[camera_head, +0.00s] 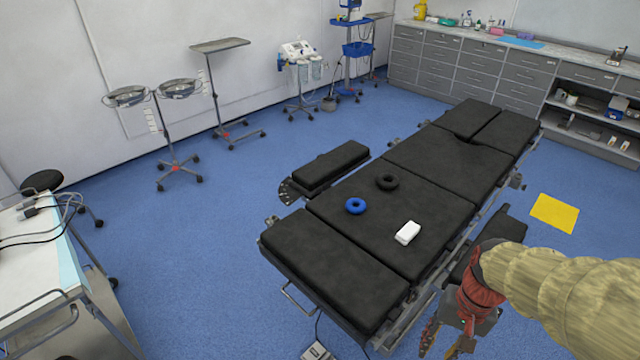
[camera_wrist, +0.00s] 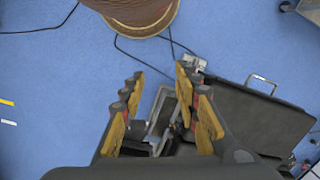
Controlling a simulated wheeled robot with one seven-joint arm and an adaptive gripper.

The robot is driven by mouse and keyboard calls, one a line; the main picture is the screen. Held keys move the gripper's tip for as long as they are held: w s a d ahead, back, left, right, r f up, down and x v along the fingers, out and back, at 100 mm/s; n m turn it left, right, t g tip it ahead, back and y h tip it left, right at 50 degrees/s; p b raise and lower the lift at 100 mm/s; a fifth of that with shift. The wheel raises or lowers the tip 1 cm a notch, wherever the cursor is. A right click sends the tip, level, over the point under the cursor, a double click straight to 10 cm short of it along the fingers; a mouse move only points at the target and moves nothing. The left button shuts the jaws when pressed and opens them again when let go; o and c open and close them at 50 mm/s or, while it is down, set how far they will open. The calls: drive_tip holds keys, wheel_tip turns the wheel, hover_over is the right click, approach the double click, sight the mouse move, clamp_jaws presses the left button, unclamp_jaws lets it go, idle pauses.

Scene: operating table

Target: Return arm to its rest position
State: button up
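My arm, in a tan sleeve, reaches in from the right in the head view. My gripper (camera_head: 445,345) hangs low beside the near right edge of the black operating table (camera_head: 320,270). In the wrist view, my gripper (camera_wrist: 162,108) has its two orange-padded fingers apart with nothing between them. Below them show the table's metal base and the blue floor. A corner of the table (camera_wrist: 255,115) lies to the right of the fingers in that view.
On the table lie a blue ring (camera_head: 355,206), a black ring (camera_head: 387,182) and a white box (camera_head: 408,232). A yellow mat (camera_head: 554,212) lies on the floor to the right. Cables cross the floor near the table base. A white cart (camera_head: 35,260) stands at left.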

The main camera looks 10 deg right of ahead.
drive_tip(key=a+r+n+t, duration=0.3)
drive_tip(key=a+r, duration=0.2)
drive_tip(key=r, duration=0.3)
drive_tip(key=a+r+n+t+h, duration=0.1)
drive_tip(key=a+r+n+t, duration=0.2)
drive_tip(key=a+r, duration=0.2)
wheel_tip(320, 180, up, 3)
drive_tip(key=shift+w+f, duration=0.1)
drive_tip(key=shift+w, duration=0.3)
